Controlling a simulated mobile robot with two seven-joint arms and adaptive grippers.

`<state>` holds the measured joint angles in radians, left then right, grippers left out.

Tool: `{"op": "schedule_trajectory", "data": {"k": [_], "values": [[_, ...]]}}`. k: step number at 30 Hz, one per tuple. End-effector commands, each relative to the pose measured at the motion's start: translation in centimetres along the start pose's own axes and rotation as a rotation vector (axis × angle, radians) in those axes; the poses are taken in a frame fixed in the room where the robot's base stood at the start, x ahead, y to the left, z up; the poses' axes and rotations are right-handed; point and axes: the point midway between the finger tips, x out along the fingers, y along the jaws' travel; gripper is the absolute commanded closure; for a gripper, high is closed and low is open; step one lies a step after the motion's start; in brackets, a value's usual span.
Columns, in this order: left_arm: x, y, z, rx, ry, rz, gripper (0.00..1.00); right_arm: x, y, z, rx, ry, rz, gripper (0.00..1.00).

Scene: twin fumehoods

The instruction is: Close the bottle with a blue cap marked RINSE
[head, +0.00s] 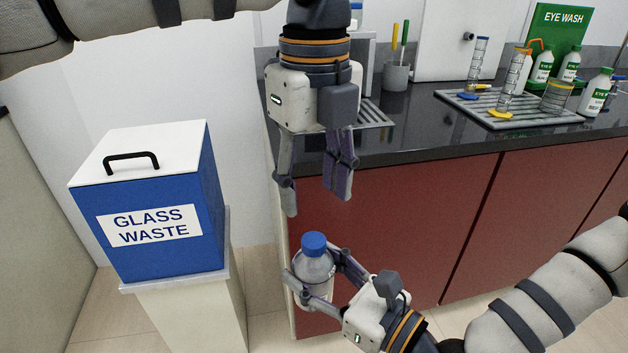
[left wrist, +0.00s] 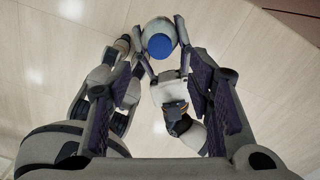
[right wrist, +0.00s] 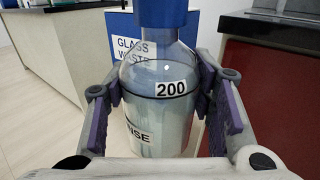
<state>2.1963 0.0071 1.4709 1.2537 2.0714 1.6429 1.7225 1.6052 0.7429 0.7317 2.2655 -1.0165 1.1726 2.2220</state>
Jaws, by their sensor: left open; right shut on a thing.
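A clear bottle (head: 314,268) with a blue cap (head: 313,244) on its top is held upright in my right gripper (head: 318,280). In the right wrist view the bottle (right wrist: 160,100) shows a "200" label and a partly hidden label ending in "NSE". The blue cap (right wrist: 160,12) is cut off by the top edge there. My right gripper is shut on the bottle's body. My left gripper (head: 315,205) is open and empty, pointing down above the bottle, apart from the cap. In the left wrist view the blue cap (left wrist: 159,47) lies beyond the open fingers. Whether the cap is tight cannot be told.
A blue glass waste box (head: 165,265) with a white lid stands at the left. The dark counter (head: 420,130) over red cabinets holds a rack tray (head: 470,105), several green-capped bottles and a grey cup (head: 396,76) with tools. Open floor lies below the grippers.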

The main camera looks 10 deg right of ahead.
Motion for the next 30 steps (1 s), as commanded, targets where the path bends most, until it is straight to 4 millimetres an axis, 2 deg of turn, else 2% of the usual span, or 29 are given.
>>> {"op": "schedule_trajectory", "data": {"k": [5,15,19,28,30], "values": [[1.5,0.0,0.0,0.001,0.0,0.003,0.53,0.0,0.0,0.1,-0.001,-0.003,0.0,1.0],[6.9,0.0,0.0,0.002,0.001,0.002,0.53,0.0,0.0,0.1,-0.001,-0.003,0.0,1.0],[7.8,0.0,0.0,0.002,0.0,-0.001,0.53,0.0,0.0,0.1,-0.001,-0.003,0.0,1.0],[8.0,0.0,0.0,0.002,-0.001,-0.001,0.53,0.0,0.0,0.1,-0.001,-0.003,0.0,1.0],[8.0,0.0,0.0,0.002,-0.001,-0.001,0.69,0.0,0.0,0.1,-0.001,-0.003,0.0,1.0]]}}
